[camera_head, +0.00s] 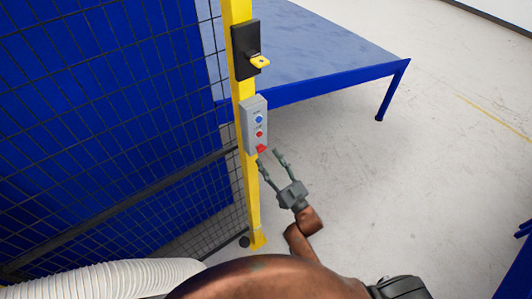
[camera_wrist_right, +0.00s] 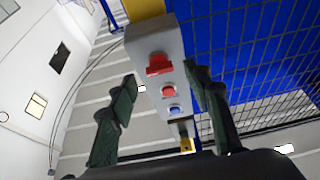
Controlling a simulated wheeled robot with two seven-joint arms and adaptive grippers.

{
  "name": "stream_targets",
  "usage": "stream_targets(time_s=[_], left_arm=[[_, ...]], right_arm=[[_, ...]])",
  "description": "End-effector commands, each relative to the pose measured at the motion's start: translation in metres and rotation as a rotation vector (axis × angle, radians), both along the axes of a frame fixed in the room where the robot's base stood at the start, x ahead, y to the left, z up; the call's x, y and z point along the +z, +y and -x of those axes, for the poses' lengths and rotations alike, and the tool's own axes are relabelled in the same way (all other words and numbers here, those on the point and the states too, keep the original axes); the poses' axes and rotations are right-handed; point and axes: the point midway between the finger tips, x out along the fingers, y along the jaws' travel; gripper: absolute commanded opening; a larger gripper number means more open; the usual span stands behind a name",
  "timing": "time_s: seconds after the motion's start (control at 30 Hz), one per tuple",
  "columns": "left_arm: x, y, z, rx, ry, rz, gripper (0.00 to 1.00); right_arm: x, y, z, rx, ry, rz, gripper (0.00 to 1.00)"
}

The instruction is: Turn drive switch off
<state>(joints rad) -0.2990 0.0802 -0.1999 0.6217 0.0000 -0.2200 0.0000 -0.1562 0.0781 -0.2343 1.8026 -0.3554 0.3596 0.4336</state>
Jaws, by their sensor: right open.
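A grey control box (camera_head: 255,124) is mounted on a yellow post. It carries a blue button (camera_head: 259,119), a red button (camera_head: 259,134) and, lowest, a red rotary-looking switch (camera_head: 262,149). In the right wrist view the box looks inverted, with the red switch (camera_wrist_right: 159,64) above the red button (camera_wrist_right: 168,91) and blue button (camera_wrist_right: 174,109). My right gripper (camera_head: 268,158) is open and empty, just below the red switch. In the right wrist view its two fingers (camera_wrist_right: 161,80) stand either side of the box face. I cannot tell whether they touch it. My left gripper is not in view.
A black bracket (camera_head: 244,52) with a yellow tab (camera_head: 260,61) sits above the box on the yellow post (camera_head: 252,198). A wire mesh fence with blue panels (camera_head: 110,110) fills the left. A blue-framed table (camera_head: 320,50) stands behind.

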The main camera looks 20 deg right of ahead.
Motion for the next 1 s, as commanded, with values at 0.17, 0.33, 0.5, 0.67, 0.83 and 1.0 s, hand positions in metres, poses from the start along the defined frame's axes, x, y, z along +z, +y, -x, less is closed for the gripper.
stream_targets(time_s=[0.17, 0.33, 0.5, 0.67, 0.83, 1.0], left_arm=[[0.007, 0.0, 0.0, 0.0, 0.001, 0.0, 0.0], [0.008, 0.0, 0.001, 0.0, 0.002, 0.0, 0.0], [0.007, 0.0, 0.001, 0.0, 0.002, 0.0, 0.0], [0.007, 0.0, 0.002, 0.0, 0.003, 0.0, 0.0], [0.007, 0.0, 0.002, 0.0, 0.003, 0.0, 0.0], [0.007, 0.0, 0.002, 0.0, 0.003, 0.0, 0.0]], right_arm=[[0.008, 0.006, -0.018, -0.001, 0.001, 0.0, 0.45], [0.009, 0.007, -0.022, -0.001, 0.002, 0.0, 0.45], [0.008, 0.008, -0.022, -0.001, 0.002, 0.0, 0.45], [0.008, 0.007, -0.022, -0.001, 0.002, 0.0, 0.35], [0.008, 0.007, -0.022, -0.001, 0.002, 0.0, 0.24], [0.008, 0.007, -0.022, -0.001, 0.002, 0.0, 0.12]])
